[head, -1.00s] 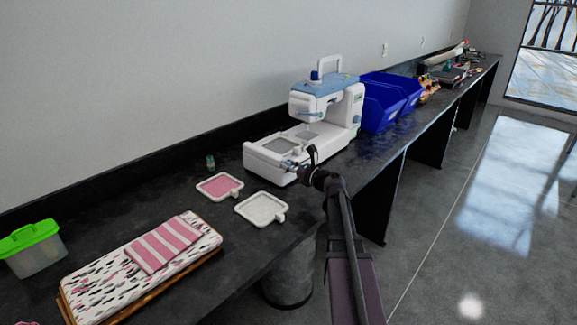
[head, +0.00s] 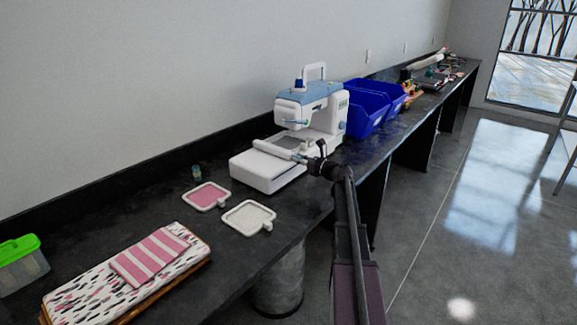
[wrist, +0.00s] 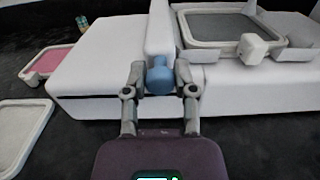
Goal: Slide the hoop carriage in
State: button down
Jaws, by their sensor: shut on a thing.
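The white and blue embroidery machine (head: 318,92) stands on the dark bench. Its white hoop carriage (head: 274,150) is a bar lying across the flat bed (head: 262,172). In the wrist view the carriage (wrist: 159,32) ends in a blue knob (wrist: 160,76). My gripper (wrist: 161,80) is shut on this knob, one finger on each side. In the head view my gripper (head: 304,160) is at the front edge of the bed. A white-rimmed hoop with grey fabric (wrist: 228,24) sits right of the carriage, on the machine side. The bed's left part (wrist: 100,62) is bare.
A pink-filled hoop (head: 207,196) and a white-filled hoop (head: 249,217) lie on the bench left of the machine. Blue bins (head: 366,112) stand behind it to the right. Folded fabric (head: 150,256) and a green-lidded box (head: 20,265) are at the left.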

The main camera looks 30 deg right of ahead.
jog(key=d, duration=0.1)
jog(key=w+d, duration=0.1)
jog(key=d, duration=0.1)
jog(key=shift+w, duration=0.2)
jog(key=shift+c, duration=2.1)
grip_release()
jog(key=shift+a, duration=0.1)
jog(key=shift+s, duration=0.2)
jog(key=v, duration=1.1)
jog(key=shift+s+d, duration=0.2)
jog(key=shift+s, duration=0.15)
